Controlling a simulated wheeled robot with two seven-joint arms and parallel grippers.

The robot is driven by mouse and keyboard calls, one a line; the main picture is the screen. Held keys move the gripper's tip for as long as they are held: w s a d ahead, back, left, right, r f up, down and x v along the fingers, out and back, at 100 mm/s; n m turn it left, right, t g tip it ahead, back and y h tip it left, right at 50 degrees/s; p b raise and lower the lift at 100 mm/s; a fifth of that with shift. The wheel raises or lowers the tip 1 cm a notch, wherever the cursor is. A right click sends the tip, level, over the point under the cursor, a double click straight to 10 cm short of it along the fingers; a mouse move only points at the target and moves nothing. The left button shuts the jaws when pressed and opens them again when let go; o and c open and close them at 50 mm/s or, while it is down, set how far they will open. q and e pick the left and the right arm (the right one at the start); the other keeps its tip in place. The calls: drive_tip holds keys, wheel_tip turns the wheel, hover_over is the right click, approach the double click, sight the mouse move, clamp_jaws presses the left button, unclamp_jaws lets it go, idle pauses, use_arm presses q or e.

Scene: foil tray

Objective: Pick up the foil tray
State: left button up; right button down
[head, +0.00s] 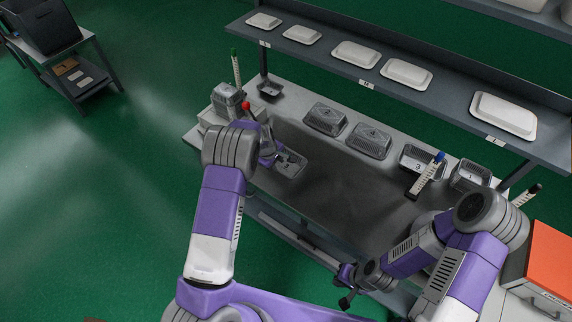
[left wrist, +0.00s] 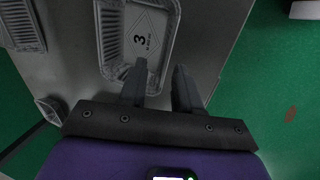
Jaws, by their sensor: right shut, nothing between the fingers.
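A foil tray (head: 291,164) lies on the grey bench at the left, open side up and apparently empty. In the left wrist view the tray (left wrist: 140,38) shows a printed 3 on its floor. My left gripper (head: 278,160) is at the tray's near end. In the left wrist view its fingers (left wrist: 160,70) are apart, one over the tray's inside and one beyond its right wall. Contact with the rim cannot be told. My right gripper (head: 346,286) is shut and empty, low in front of the bench edge, away from the tray.
Several other foil trays, such as one with a ribbed wall (head: 325,119), line the bench's back. A blue-topped post (head: 427,175) stands at the right. A shelf with white lidded containers (head: 406,73) runs above. The bench middle (head: 350,190) is clear.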

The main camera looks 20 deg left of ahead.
use_arm(q)
drive_tip(key=x, duration=0.4)
drive_tip(key=shift+s+f, duration=0.2)
drive_tip(key=shift+f, duration=0.2)
clamp_jaws()
